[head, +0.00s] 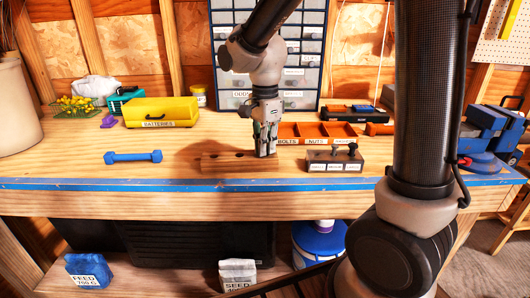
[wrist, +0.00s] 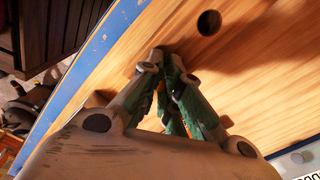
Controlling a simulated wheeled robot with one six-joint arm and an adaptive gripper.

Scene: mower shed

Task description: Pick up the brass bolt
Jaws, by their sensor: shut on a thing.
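My gripper (head: 265,150) points down at the right end of a low wooden block (head: 213,164) with dark holes in its top, on the workbench. In the wrist view my gripper (wrist: 165,52) has its green-padded fingers drawn together at the tips, low over the wood, beside one open round hole (wrist: 209,22). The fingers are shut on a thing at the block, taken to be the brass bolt. The bolt itself is hidden by the fingers, and I cannot tell how far it is out of the block.
A blue dumbbell (head: 133,157) and yellow batteries box (head: 161,112) lie left. Drawers (head: 305,65) stand behind. Blue tape (head: 130,184) marks the front edge.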

